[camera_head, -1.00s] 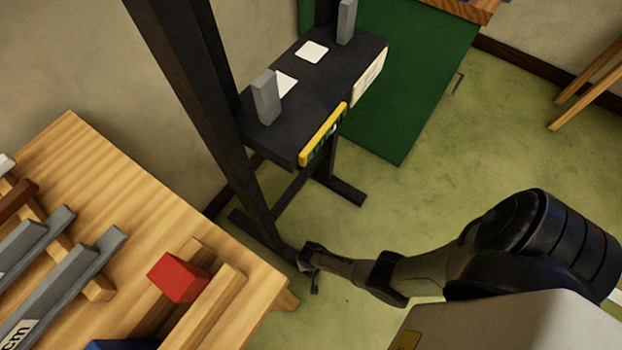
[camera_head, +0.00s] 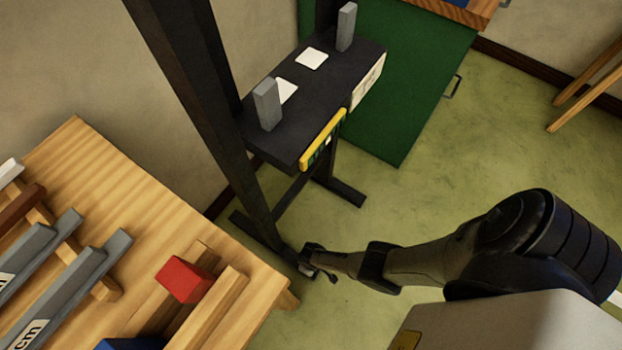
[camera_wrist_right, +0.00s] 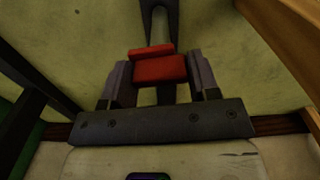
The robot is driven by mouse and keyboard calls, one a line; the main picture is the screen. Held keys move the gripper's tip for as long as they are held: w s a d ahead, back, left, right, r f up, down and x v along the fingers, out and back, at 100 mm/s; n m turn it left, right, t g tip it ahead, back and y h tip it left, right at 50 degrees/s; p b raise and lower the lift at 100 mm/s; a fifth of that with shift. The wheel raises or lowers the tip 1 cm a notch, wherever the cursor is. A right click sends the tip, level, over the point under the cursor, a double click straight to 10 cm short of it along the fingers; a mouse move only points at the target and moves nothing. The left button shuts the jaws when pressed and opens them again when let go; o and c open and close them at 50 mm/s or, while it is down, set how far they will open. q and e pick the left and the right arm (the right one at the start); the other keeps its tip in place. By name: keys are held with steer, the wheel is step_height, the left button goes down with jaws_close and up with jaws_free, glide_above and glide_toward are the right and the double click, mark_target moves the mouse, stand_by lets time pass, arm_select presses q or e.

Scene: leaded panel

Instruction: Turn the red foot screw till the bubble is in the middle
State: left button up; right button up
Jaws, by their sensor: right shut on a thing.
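A yellow spirit level (camera_head: 323,139) with a green vial is on the front edge of the black stand (camera_head: 300,130). A small pale spot shows in the vial; it is too small to tell exactly where the bubble lies. My right gripper (camera_head: 312,264) is low at the stand's foot, near the floor. In the right wrist view, my right gripper (camera_wrist_right: 160,82) is shut on the red foot screw (camera_wrist_right: 158,69), with one finger on each side of it. The screw is hidden in the head view. My left gripper is not in view.
A wooden bench (camera_head: 130,180) at the left carries grey bars (camera_head: 75,285) and a red block (camera_head: 185,279). Two grey uprights and white pads (camera_head: 312,58) are on the stand's top. A green cabinet (camera_head: 410,90) stands behind.

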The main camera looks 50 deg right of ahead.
steer(key=shift+n, duration=0.5)
steer(key=o, duration=0.9)
steer(key=shift+r+p, duration=5.95)
steer(key=shift+r, duration=0.95)
